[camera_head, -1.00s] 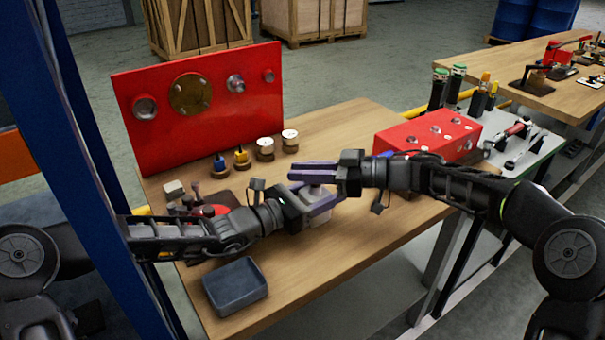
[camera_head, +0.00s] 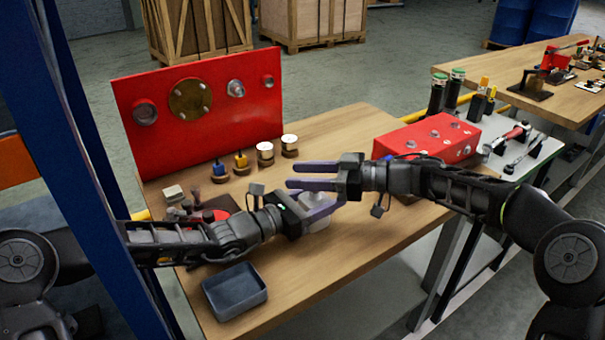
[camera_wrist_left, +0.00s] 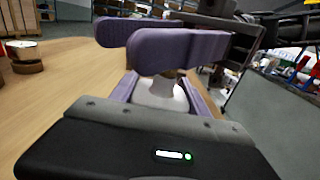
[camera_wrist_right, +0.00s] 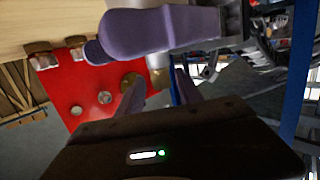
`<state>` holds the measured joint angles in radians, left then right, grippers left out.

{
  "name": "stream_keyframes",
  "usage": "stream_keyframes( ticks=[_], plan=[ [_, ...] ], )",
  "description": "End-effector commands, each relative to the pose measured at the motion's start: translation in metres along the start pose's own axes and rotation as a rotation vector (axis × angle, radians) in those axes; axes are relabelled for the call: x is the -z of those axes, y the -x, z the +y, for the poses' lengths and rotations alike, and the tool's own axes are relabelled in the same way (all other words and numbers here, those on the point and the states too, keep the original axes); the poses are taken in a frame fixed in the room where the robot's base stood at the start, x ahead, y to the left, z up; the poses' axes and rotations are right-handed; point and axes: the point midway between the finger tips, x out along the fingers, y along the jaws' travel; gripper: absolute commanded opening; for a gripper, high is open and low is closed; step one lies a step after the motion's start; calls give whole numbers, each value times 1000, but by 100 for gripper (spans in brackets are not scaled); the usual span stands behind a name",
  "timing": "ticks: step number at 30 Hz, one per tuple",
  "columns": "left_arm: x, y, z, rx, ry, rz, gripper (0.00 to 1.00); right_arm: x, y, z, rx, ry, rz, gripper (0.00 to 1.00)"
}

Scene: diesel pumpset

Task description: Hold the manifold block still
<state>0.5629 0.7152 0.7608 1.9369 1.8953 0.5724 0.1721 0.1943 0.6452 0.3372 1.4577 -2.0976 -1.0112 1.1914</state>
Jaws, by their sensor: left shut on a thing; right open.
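The right wrist view shows a left finger (camera_wrist_right: 150,30) close in front of the right gripper.
A red panel (camera_head: 215,135) stands at the back left, with several small fittings in front. A red ported block (camera_head: 430,138) sits to the right, close to my right forearm. A dark tray (camera_head: 236,290) lies at the front left. The front middle of the wooden bench is clear.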

Motion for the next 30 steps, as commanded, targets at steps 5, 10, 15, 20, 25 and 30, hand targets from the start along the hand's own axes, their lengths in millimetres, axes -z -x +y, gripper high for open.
stream_keyframes(
  ticks=[5,10,15,20,25,30],
  plan=[
    [3,0,1,-2,3,5,0,0,17,0,-2,0,-1,43],
    [2,0,1,-2,2,5,0,0,50,1,-6,2,-1,43],
    [2,0,1,-2,2,4,0,0,85,1,-5,2,-1,43],
    [2,0,1,-3,2,4,0,1,109,0,-4,2,0,43],
    [2,0,1,-3,1,3,0,0,119,0,-3,1,0,43],
    [1,0,1,-3,1,3,0,1,119,0,-2,1,0,43]
  ],
)
